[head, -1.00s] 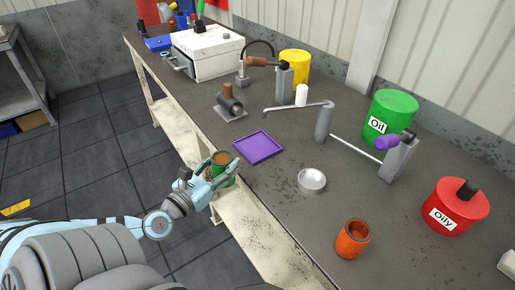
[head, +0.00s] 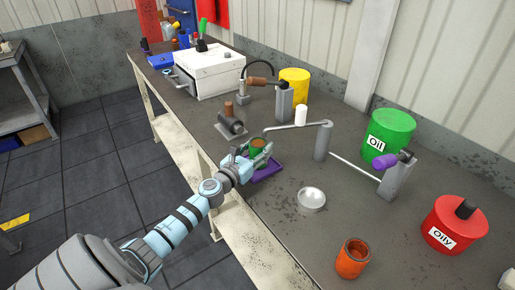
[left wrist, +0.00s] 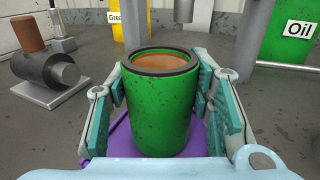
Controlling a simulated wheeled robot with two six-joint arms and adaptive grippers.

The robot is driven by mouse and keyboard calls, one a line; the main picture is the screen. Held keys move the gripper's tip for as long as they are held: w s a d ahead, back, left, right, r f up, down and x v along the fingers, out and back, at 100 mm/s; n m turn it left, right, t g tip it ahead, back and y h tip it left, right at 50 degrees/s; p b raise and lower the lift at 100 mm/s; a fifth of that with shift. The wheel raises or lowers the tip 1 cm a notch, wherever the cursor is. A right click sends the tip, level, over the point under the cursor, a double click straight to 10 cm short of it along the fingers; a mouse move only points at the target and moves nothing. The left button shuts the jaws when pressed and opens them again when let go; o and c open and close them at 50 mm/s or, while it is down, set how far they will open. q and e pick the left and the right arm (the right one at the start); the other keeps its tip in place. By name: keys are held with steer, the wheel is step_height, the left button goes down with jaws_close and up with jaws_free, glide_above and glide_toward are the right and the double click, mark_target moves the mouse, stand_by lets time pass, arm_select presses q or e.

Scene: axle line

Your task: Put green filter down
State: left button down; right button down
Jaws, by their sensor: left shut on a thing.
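The green filter (left wrist: 160,112) is a green cylinder with a dark rim and a brown inside. My left gripper (left wrist: 160,110) is shut on it, with a finger on each side. In the head view the left gripper (head: 257,152) holds the filter (head: 258,146) upright over the purple tray (head: 266,169). The purple tray also shows below the filter in the left wrist view (left wrist: 113,143). I cannot tell whether the filter's base touches the tray. My right gripper is not in view.
A metal bar on a grey post (head: 323,143) stands just behind the tray. A brown-and-grey part (head: 231,121) is left of it. A round metal dish (head: 311,199) and an orange cylinder (head: 352,259) are nearer right. Green (head: 388,134) and red (head: 455,224) cans stand at right.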

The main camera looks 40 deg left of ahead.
arm_select(q)
steer(key=shift+s+f, duration=0.1)
steer(key=c, duration=1.1)
jaws_free()
steer(key=o, duration=0.3)
steer(key=s+d+b, duration=0.1)
steer(key=s+b, duration=0.1)
steer(key=s, duration=1)
